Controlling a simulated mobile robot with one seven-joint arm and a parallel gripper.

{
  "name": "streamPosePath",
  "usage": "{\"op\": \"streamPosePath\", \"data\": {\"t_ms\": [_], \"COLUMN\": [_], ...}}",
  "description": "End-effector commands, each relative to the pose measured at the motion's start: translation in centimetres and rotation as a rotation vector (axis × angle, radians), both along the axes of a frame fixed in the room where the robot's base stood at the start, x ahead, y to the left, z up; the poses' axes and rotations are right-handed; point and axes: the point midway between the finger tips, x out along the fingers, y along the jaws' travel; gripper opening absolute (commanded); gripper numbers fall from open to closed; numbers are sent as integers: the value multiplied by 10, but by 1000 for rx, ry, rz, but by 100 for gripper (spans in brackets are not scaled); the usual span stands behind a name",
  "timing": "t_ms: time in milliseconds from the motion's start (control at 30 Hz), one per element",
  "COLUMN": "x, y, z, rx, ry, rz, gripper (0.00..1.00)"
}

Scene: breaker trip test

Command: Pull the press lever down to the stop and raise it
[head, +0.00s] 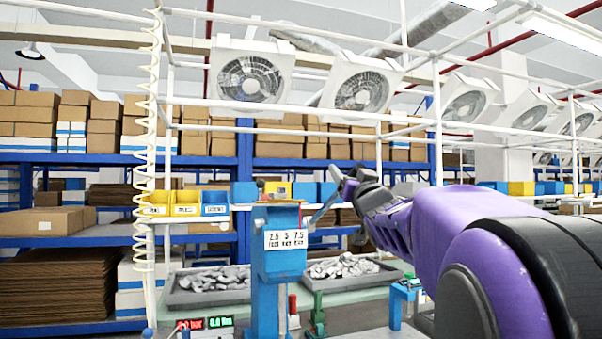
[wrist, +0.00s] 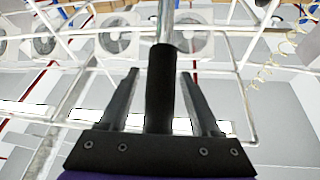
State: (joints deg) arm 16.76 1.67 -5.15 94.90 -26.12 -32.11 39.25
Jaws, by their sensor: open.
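The blue press (head: 278,258) stands upright on the bench, with a white number plate on its front. Its grey lever (head: 324,205) slants up and to the right from the press head. In the wrist view the lever shows as a metal rod with a black grip (wrist: 160,95). My gripper (head: 347,178) is at the upper end of the lever. In the wrist view my gripper (wrist: 159,78) is open, with one finger on each side of the black grip and visible gaps on both sides. The grip's lower end is hidden behind the gripper body.
Grey trays (head: 210,297) of metal parts stand behind the press on the bench. A red and green digital display (head: 205,323) is at lower left. A coiled hose (head: 148,150) hangs left. Yellow bins (head: 187,204) and shelves of boxes are behind.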

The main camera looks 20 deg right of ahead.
Motion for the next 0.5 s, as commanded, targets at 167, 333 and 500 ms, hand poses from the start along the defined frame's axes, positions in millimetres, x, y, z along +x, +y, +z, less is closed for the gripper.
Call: {"op": "streamPosePath", "data": {"t_ms": [167,333,500], "x": [0,0,0], "y": [0,0,0], "z": [0,0,0], "rx": [0,0,0], "ry": [0,0,0], "rz": [0,0,0], "gripper": [64,34,3]}}
